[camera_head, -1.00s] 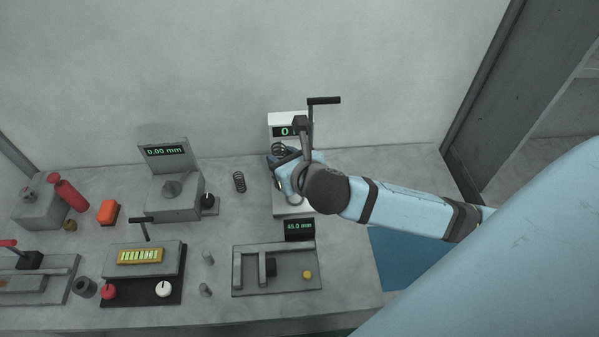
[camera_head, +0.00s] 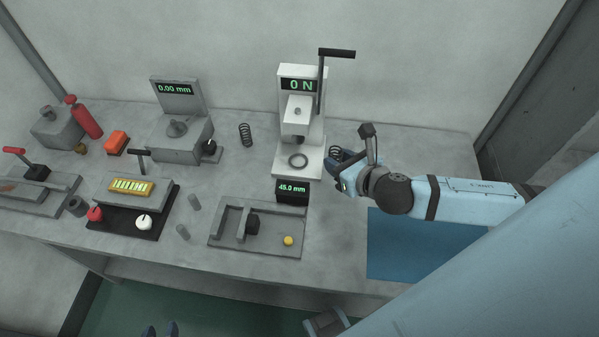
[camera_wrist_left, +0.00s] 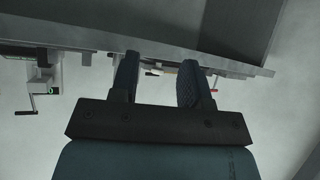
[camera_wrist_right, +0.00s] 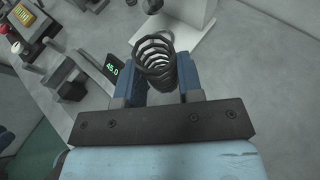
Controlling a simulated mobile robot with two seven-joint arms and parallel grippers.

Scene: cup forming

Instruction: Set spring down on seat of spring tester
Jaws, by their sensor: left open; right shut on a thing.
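The white spring tester (camera_head: 311,118) stands at the back of the bench. Its display reads 0 N and a black lever rises at its right side. My right gripper (camera_head: 345,165) is shut on a dark coil spring (camera_head: 335,151), just right of the tester base. In the right wrist view the spring (camera_wrist_right: 157,56) sits between the blue fingers, the white base (camera_wrist_right: 185,35) beyond it. My left gripper (camera_wrist_left: 157,72) is open and empty; its fingertips (camera_head: 160,329) show low in the head view, off the bench.
Another coil spring (camera_head: 245,134) stands left of the tester. A grey fixture (camera_head: 228,240) with a 45.0 mm display (camera_head: 292,191) is in front. A 0.00 mm gauge (camera_head: 178,140) stands further left. A blue mat (camera_head: 420,250) lies front right. The bench behind my right gripper is clear.

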